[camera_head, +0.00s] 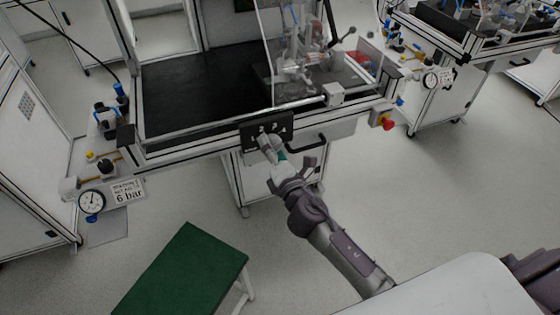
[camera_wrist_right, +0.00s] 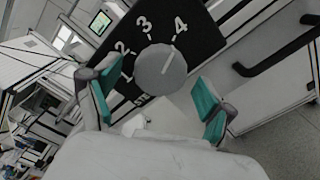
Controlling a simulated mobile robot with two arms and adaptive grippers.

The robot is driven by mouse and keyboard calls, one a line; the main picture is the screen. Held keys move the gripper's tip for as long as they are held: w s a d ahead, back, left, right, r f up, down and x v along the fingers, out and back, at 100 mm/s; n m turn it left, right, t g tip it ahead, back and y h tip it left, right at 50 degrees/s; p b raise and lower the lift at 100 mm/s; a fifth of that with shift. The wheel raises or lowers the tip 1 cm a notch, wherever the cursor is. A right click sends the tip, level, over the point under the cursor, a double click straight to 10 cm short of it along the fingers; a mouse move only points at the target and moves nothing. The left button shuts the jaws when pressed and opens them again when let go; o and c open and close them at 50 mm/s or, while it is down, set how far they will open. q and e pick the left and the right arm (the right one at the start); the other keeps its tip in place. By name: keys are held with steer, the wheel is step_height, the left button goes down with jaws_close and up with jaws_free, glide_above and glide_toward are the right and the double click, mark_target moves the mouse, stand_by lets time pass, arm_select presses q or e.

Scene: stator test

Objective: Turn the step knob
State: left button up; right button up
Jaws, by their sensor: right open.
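The step knob (camera_wrist_right: 160,70) is a round grey dial on a black panel (camera_wrist_right: 205,45) marked 1, 2, 3 and 4. A thin light mark on the knob's face appears to point toward the 4. In the head view the dark panel (camera_head: 254,132) is on the front of the workbench, and my right gripper (camera_head: 273,155) is right in front of it, covering much of the knob. In the right wrist view my right gripper (camera_wrist_right: 156,82) is open, with one teal finger pad on each side of the knob. Gaps show between pads and knob. My left gripper is out of view.
A black handle (camera_wrist_right: 275,50) sits right of the panel. The workbench (camera_head: 190,85) has a clear guard and a red emergency button (camera_head: 385,122) at its right. A green-topped stool (camera_head: 185,270) stands at lower left. The floor right of my arm is clear.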

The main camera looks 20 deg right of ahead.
steer(key=s, duration=1.1)
steer(key=shift+d, duration=0.2)
steer(key=s+d+f+m+g+p, duration=0.1)
steer(key=s+f+m+g, duration=0.25)
steer(key=f, duration=0.75)
steer(key=s+d+f+m+g, duration=0.1)
steer(key=s+f+m+g, duration=0.25)
steer(key=f, duration=0.85)
steer(key=s+d+f+m+g+p, duration=0.15)
steer(key=s+f+m, duration=0.3)
steer(key=f, duration=0.65)
steer(key=s+d+f+m+g, duration=0.1)
steer(key=s+f+m+g, duration=0.3)
steer(key=s, duration=0.9)
steer(key=s+d+f+m+g, duration=0.1)
steer(key=s+f+m+g, duration=0.3)
steer(key=s+f, duration=0.7)
steer(key=s+m+p, duration=0.1)
steer(key=s+m, duration=0.1)
steer(key=s, duration=0.1)
steer(key=shift+s+d+m+h, duration=0.2)
steer(key=shift+d+m+h, duration=0.1)
steer(key=shift+d+m, duration=0.05)
